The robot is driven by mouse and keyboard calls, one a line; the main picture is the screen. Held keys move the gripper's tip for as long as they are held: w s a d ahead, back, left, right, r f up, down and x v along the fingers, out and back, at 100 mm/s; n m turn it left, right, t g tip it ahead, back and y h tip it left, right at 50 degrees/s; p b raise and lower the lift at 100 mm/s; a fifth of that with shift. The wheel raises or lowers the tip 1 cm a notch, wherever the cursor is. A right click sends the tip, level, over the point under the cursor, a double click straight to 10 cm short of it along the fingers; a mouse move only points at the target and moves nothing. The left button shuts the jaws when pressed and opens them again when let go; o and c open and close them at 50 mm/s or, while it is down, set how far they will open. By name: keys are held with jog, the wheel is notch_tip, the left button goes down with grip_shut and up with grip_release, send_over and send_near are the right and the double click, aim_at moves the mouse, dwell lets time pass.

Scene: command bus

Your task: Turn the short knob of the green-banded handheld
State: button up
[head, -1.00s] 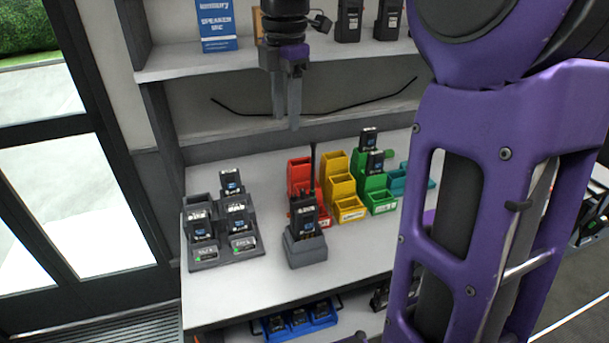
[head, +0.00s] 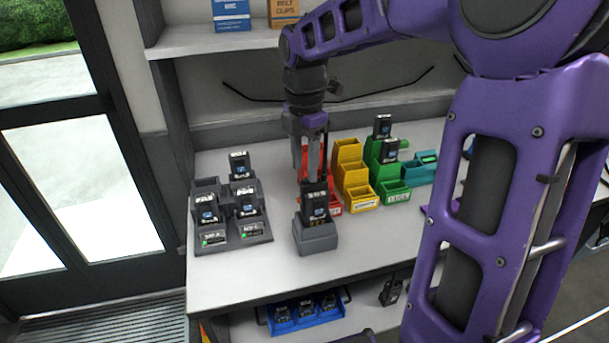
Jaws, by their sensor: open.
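A black handheld (head: 315,207) stands upright in a grey single cradle (head: 316,241) on the white counter. Its thin antenna rises at the back right, partly hidden by my gripper. I cannot make out a green band or the short knob on it at this size. My gripper (head: 306,170) points down with two grey fingers parted, just above the top of this handheld. It looks empty, and I cannot tell whether the fingertips touch the handheld.
A grey multi-slot charger (head: 236,228) with several black packs stands to the left. Red (head: 335,208), yellow (head: 362,200), green (head: 395,192) and teal (head: 419,172) stepped bins stand right and behind. A shelf (head: 215,42) overhangs the back. The counter front (head: 270,275) is clear.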

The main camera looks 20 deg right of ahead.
jog(key=shift+f, duration=1.05)
grip_shut()
